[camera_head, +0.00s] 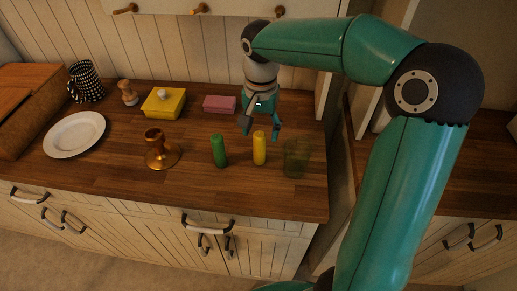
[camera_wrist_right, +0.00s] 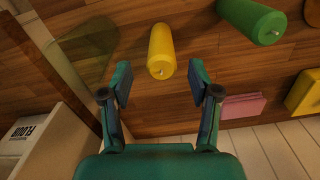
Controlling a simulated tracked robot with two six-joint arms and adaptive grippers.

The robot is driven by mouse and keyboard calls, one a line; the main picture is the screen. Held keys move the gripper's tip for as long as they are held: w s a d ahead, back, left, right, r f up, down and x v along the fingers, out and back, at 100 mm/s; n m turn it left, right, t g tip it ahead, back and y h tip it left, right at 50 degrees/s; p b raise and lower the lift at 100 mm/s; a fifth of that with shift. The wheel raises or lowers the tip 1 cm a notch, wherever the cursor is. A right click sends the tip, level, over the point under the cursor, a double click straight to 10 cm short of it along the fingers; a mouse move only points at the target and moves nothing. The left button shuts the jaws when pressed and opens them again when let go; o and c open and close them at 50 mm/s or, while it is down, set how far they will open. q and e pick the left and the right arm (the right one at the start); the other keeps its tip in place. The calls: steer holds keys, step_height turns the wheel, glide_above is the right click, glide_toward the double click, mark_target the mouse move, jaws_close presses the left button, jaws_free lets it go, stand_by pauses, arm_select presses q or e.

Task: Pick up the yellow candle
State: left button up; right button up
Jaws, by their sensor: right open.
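The yellow candle (camera_head: 259,148) stands upright on the wooden counter, between the green candle (camera_head: 219,151) and a greenish glass (camera_head: 296,158). My right gripper (camera_head: 261,127) is open just behind and above the yellow candle in the head view. In the right wrist view the yellow candle (camera_wrist_right: 161,52) lies ahead of the gap between the open fingers (camera_wrist_right: 160,85), and nothing is between them. The green candle (camera_wrist_right: 255,20) shows at the upper right there. My left gripper is not in view.
A brass candle holder (camera_head: 162,152), white plate (camera_head: 75,134), yellow box (camera_head: 163,103) and pink block (camera_head: 219,104) are on the counter (camera_head: 110,165). The glass (camera_wrist_right: 80,50) stands close to the yellow candle. A flour box (camera_wrist_right: 35,135) shows in the wrist view.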

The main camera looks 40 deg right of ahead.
mark_target(259, 147)
steer(key=shift+a+f+p, duration=0.2)
steer(key=shift+f+p, duration=0.15)
steer(key=shift+f, duration=2.8)
jaws_close()
